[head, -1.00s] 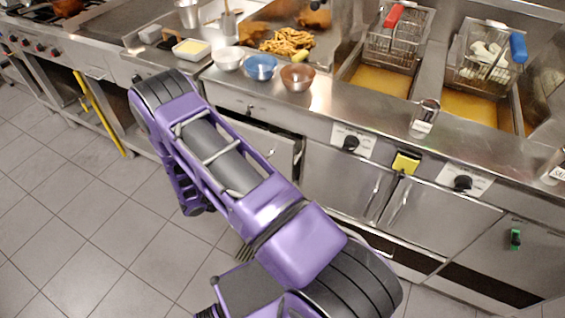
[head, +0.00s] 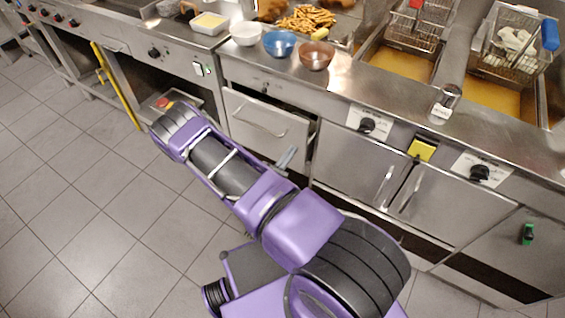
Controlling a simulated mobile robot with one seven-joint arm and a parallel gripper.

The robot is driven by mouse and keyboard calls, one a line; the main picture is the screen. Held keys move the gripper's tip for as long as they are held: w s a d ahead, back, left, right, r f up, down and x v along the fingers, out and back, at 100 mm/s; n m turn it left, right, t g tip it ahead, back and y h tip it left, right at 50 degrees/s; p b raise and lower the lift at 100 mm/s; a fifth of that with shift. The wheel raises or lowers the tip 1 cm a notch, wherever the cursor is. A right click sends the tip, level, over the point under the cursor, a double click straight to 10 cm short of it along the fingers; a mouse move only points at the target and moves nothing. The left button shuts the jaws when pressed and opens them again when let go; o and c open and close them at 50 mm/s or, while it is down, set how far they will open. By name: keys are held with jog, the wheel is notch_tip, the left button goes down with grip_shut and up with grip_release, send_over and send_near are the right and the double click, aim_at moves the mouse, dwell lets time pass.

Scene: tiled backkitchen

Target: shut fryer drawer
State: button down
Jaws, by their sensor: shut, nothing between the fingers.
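The fryer drawer (head: 262,118) is a steel drawer under the counter, left of the fryer cabinet doors. It stands partly pulled out, with a dark gap along its right side and its front forward of the neighbouring doors. My gripper (head: 287,158) shows only as narrow grey fingertips past the edge of my purple arm, near the drawer front's lower right. It looks shut and empty. The rest of it is hidden behind the arm, and I cannot tell whether the fingertips touch the drawer.
Fryer baskets (head: 515,45) sit over oil wells on the right. Bowls (head: 281,43) stand at the counter edge above the drawer. Steel cabinet doors (head: 355,165) with knobs lie right of it. A yellow bar (head: 117,88) stands at the left. The tiled floor (head: 75,215) is clear on the left.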

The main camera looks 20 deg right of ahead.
aim_at(303, 135)
jog(key=x, duration=0.5)
jog(key=shift+w+d, duration=0.15)
jog(key=shift+d, duration=0.1)
jog(key=b+x, duration=0.1)
jog(key=x, duration=0.3)
jog(key=shift+w+d+f+b, duration=0.1)
jog(key=shift+d+b, duration=0.1)
jog(key=shift+b, duration=0.15)
jog(key=shift+w+d+r, duration=0.15)
jog(key=shift+d+r, duration=0.05)
jog(key=shift+r, duration=0.05)
